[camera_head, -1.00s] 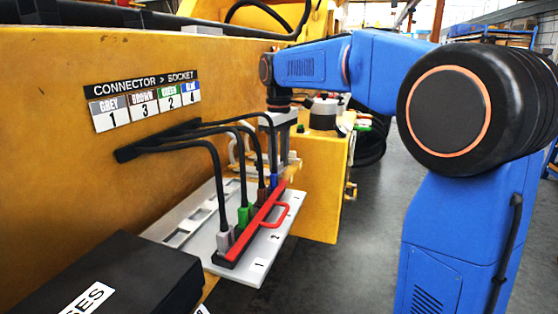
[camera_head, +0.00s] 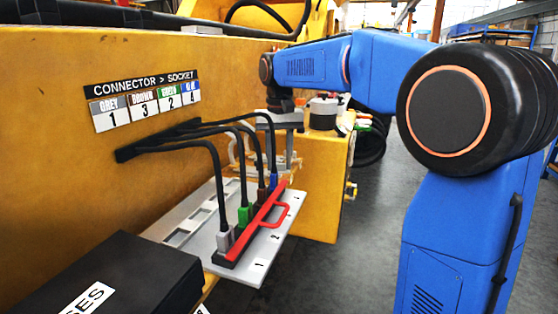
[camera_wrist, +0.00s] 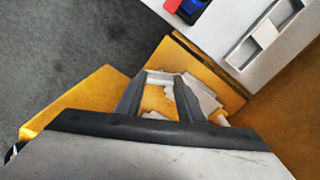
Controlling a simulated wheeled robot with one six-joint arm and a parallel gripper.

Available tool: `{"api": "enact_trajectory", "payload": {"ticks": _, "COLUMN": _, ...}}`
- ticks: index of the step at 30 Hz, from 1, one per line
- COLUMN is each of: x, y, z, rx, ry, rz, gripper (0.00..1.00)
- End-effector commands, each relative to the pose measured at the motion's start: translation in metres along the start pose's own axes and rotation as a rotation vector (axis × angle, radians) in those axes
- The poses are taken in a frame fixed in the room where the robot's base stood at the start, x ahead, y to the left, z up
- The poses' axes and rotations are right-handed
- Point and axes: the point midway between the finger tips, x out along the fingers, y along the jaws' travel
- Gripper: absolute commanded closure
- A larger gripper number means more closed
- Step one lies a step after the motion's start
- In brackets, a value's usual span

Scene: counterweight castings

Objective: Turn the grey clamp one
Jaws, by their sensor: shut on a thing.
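My gripper (camera_wrist: 160,80) is shut on a pale grey bar, which I take to be the grey clamp (camera_wrist: 159,76). The bar spans the gap between the two dark fingertips, over the yellow block. More pale grey clamp pieces (camera_wrist: 201,98) lie right of the fingers in the wrist view. In the head view my gripper (camera_head: 285,157) points down at the far end of the socket panel, behind the black cables. My fingers and the cables hide most of the clamp there.
A pale socket panel (camera_head: 199,249) carries a black-and-red bar (camera_head: 265,221) with a red handle and plugged connectors. Cables arch close to my gripper. A labelled black box (camera_head: 110,270) stands front left. A yellow block (camera_head: 323,190) lies under my wrist.

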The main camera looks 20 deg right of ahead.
Motion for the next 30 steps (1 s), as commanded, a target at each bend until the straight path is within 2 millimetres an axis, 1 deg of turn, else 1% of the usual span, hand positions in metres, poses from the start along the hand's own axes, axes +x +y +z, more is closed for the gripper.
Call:
{"api": "enact_trajectory", "payload": {"ticks": 6, "x": -0.0004, "y": 0.0001, "z": -0.0003, "rx": 0.187, "ry": 0.001, "rz": 0.000, "gripper": 0.88}}
{"api": "enact_trajectory", "payload": {"ticks": 15, "x": -0.0005, "y": 0.0001, "z": -0.0003, "rx": 0.375, "ry": 0.002, "rz": 0.000, "gripper": 0.88}}
{"api": "enact_trajectory", "payload": {"ticks": 21, "x": -0.0005, "y": 0.0001, "z": -0.0003, "rx": 0.442, "ry": 0.002, "rz": 0.000, "gripper": 0.88}}
{"api": "enact_trajectory", "payload": {"ticks": 30, "x": -0.0005, "y": 0.0001, "z": -0.0004, "rx": 0.470, "ry": 0.002, "rz": -0.001, "gripper": 0.88}}
